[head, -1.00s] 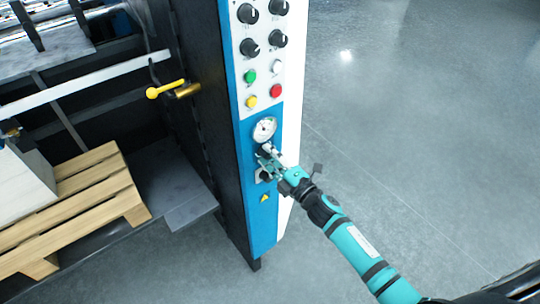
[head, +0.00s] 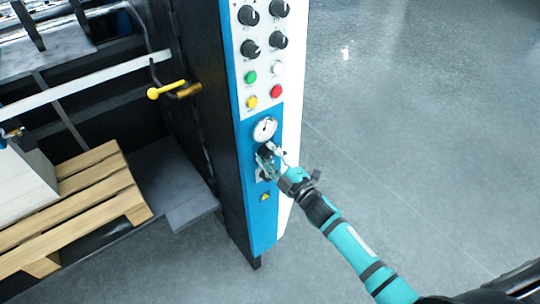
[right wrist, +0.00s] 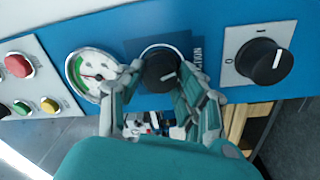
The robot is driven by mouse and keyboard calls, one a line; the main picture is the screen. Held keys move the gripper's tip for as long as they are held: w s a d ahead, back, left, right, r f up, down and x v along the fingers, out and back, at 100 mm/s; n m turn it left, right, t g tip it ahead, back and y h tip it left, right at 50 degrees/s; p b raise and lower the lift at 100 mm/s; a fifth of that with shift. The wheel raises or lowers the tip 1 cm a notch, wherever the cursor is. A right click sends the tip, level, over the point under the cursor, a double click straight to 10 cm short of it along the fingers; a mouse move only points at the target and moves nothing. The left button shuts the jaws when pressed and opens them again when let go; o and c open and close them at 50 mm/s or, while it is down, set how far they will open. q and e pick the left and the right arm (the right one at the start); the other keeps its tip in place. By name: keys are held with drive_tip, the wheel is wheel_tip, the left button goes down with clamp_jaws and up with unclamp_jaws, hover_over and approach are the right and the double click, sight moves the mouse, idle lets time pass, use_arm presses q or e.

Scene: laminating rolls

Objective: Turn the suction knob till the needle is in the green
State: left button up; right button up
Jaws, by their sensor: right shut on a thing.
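The suction knob (right wrist: 160,68) is black and round with a white pointer line, on the blue panel below the gauge in the head view. My right gripper (head: 266,158) is shut on it, with one finger on each side, as the right wrist view (right wrist: 160,90) shows. The round white gauge (head: 264,129) sits just above the knob. In the right wrist view the gauge (right wrist: 88,76) shows a green arc along its left side and a small red needle near its middle. A finger partly covers the dial, and I cannot tell exactly where the needle points. My left gripper is out of view.
A black rotary switch (right wrist: 263,60) sits on a light plate beyond the knob. Coloured buttons (head: 277,91) and several black dials (head: 249,49) are above the gauge. A wooden pallet (head: 95,195) is at left. The floor right of the panel is clear.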

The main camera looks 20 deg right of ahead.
drive_tip(key=shift+f, duration=0.15)
drive_tip(key=o, duration=1.2)
drive_tip(key=shift+c, duration=0.2)
drive_tip(key=v, duration=1.2)
